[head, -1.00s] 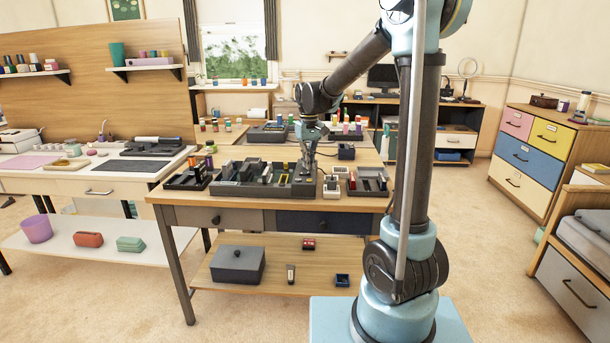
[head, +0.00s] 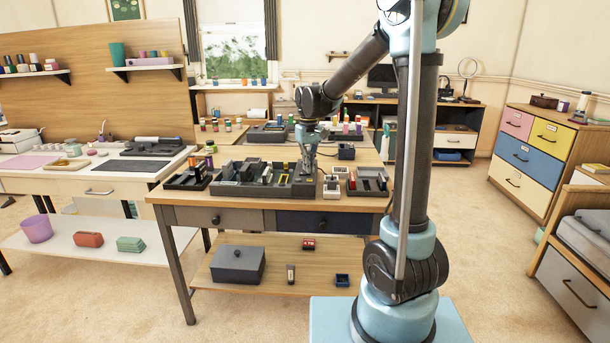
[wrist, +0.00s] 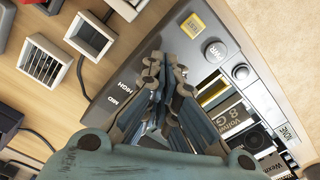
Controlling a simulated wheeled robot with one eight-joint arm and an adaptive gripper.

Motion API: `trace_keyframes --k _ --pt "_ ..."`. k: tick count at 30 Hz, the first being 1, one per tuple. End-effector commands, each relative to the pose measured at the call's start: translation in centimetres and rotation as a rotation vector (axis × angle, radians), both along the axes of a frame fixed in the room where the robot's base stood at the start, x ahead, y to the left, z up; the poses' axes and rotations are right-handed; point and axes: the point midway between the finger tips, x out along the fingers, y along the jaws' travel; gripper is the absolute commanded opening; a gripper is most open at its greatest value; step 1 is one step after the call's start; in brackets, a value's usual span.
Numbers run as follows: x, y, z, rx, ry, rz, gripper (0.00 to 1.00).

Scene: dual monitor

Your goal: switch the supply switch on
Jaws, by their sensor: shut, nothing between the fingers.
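A dark grey console (head: 228,189) stands on the near wooden workbench. I cannot tell for sure which part is the supply switch; my fingers hide some of the panel. My gripper (wrist: 165,66) is shut and empty, over the panel beside the PWR part. In the head view my gripper (head: 308,168) is at the console's right end; contact cannot be told.
Small white boxes (wrist: 90,35) and a vented one (wrist: 40,62) stand on the bench close beside the console. A dark tray (head: 368,187) lies to the right. Labelled items (wrist: 232,120) fill the console's slots near my fingers.

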Motion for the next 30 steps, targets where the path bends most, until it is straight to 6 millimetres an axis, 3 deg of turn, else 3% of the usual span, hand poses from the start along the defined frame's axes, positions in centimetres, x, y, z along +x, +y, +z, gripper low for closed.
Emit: trace_keyframes --k 18,30 --pt "0.0 0.0 -0.5 0.0 0.0 0.0 0.0" --pt "0.0 0.0 1.8 0.0 0.0 0.0 0.0"
